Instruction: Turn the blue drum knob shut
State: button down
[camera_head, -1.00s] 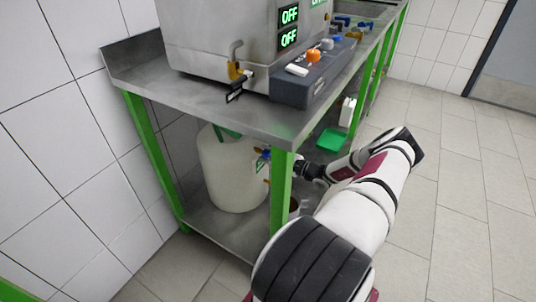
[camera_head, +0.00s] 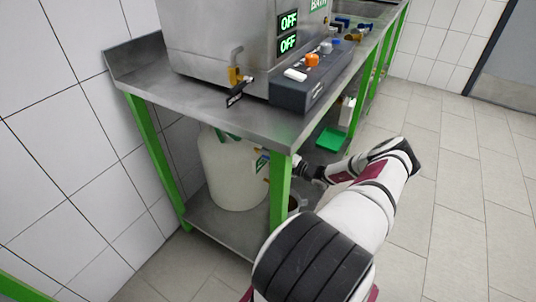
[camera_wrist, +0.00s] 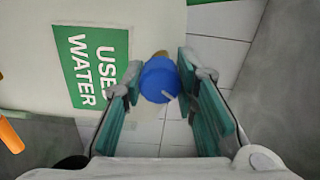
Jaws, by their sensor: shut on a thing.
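The white drum (camera_head: 226,172) stands on the lower shelf under the bench. The round blue knob (camera_wrist: 158,80) sits at the drum's side, between the fingertips of my gripper (camera_wrist: 160,82). The fingers are closed around it, with the left and right pads against its sides. In the head view my gripper (camera_head: 297,163) reaches in beside the green front leg, which hides part of it, and the knob is hardly visible there.
A green table leg (camera_head: 280,190) stands close to my gripper. The steel bench top (camera_head: 200,105) overhangs the drum and carries a bath unit (camera_head: 225,40) showing OFF. A green tray (camera_head: 332,140) lies on the shelf behind. The floor to the right is clear.

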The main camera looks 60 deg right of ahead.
jog(key=n+p, duration=0.1)
jog(key=n, duration=0.2)
jog(key=shift+a+n, duration=0.1)
jog(key=shift+n, duration=0.2)
jog(key=shift+n+p, duration=0.3)
jog(key=shift+n, duration=1.2)
jog(key=shift+f, duration=0.1)
jog(key=c, duration=1.2)
grip_release()
jog(key=shift+c, duration=0.2)
jog(key=shift+s, duration=0.35)
jog(key=s+d, duration=0.1)
jog(key=s, duration=1)
